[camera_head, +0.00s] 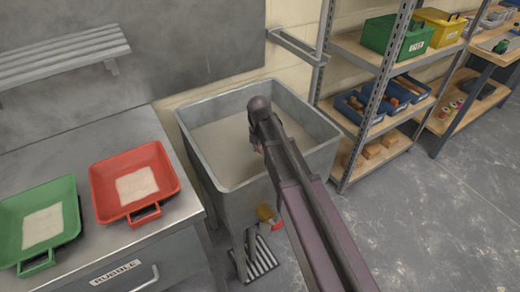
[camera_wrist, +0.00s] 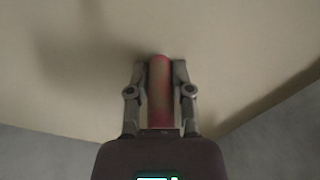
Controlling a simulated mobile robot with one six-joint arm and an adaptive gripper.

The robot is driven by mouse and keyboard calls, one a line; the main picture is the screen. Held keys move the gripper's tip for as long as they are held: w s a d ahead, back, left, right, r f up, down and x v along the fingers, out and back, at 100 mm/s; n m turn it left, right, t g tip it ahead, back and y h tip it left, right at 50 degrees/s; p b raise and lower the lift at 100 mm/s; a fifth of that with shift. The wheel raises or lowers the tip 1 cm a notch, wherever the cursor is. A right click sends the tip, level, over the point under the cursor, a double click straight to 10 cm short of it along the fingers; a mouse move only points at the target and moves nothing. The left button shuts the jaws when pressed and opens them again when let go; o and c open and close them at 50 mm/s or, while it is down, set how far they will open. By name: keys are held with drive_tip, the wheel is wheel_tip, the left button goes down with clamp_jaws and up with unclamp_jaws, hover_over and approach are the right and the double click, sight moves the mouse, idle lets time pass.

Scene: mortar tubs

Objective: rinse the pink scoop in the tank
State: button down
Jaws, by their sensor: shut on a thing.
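The tank (camera_head: 238,207) is a grey metal tub on legs in the middle of the head view, with pale, cloudy liquid (camera_head: 218,140) in it. My arm reaches over its right side. My gripper (camera_wrist: 158,70) is shut on the pinkish-red handle of the pink scoop (camera_wrist: 160,95) in the wrist view. The handle's far end meets the pale liquid surface. The scoop's head does not show, and I cannot tell how deep it is.
Left of the tank, a metal bench (camera_head: 75,160) bears a red tub (camera_head: 160,163) and a green tub (camera_head: 68,195), each with pale material. Shelves (camera_head: 345,50) with bins stand to the right.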

drive_tip(key=shift+f+b, duration=0.6)
drive_tip(key=shift+f, duration=0.25)
drive_tip(key=shift+r, duration=0.2)
idle(1.3)
wheel_tip(320, 180, up, 28)
drive_tip(key=p, duration=2.8)
idle(1.1)
drive_tip(key=shift+f, duration=0.15)
idle(0.4)
